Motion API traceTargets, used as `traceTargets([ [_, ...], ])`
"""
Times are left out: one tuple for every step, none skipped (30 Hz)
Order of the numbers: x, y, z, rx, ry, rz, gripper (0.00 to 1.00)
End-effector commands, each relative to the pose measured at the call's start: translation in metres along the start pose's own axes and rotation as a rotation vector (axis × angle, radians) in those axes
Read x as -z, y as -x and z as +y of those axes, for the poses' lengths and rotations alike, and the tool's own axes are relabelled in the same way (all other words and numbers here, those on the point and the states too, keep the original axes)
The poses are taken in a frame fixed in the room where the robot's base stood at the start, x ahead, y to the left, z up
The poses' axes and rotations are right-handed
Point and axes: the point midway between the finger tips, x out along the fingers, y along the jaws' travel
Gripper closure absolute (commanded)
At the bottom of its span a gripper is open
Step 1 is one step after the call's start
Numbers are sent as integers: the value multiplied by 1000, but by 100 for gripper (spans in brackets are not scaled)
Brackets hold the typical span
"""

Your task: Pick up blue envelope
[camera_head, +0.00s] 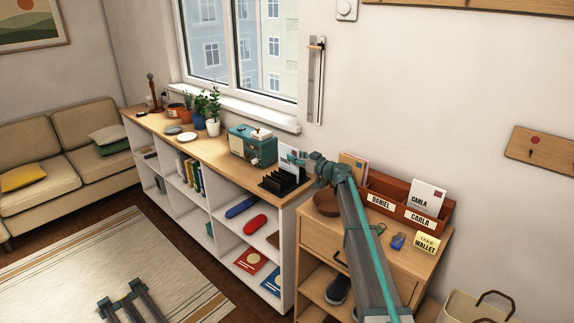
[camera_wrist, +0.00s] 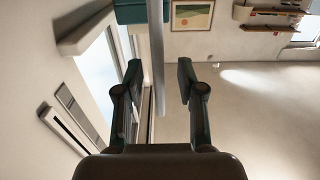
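I cannot make out a clearly blue envelope in either view. In the head view, a pale envelope (camera_head: 289,158) stands at the black letter rack (camera_head: 283,181) on the right end of the long shelf unit. A white envelope (camera_head: 427,197) and a tan envelope (camera_head: 352,166) stand in the brown letter box, with labels reading DANIEL and CARLA. My gripper (camera_head: 306,166) is just right of the pale envelope, small and partly hard to read.
A teal radio (camera_head: 252,145) stands left of the rack. Potted plants stand farther left.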

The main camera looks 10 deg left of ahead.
Motion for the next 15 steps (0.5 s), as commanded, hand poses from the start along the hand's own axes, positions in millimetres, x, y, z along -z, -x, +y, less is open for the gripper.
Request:
traceTargets([
  [2,-7,1,1,0,0,61],
  [2,-10,1,1,-1,0,61],
  [2,-15,1,1,-1,0,61],
  [2,-19,2,1,-1,0,61],
  [2,-22,2,0,-1,0,61],
  [2,-27,2,0,-2,0,61],
  [2,-30,2,0,-2,0,61],
  [2,-33,1,0,-2,0,61],
  [2,-36,1,0,-2,0,61],
  [1,-38,1,0,-2,0,61],
  [1,-39,1,0,-2,0,61],
  [1,-40,1,0,-1,0,61],
  [0,-41,1,0,-1,0,61],
  [0,-41,0,-1,-1,0,61],
  [0,-40,0,-1,-1,0,61],
])
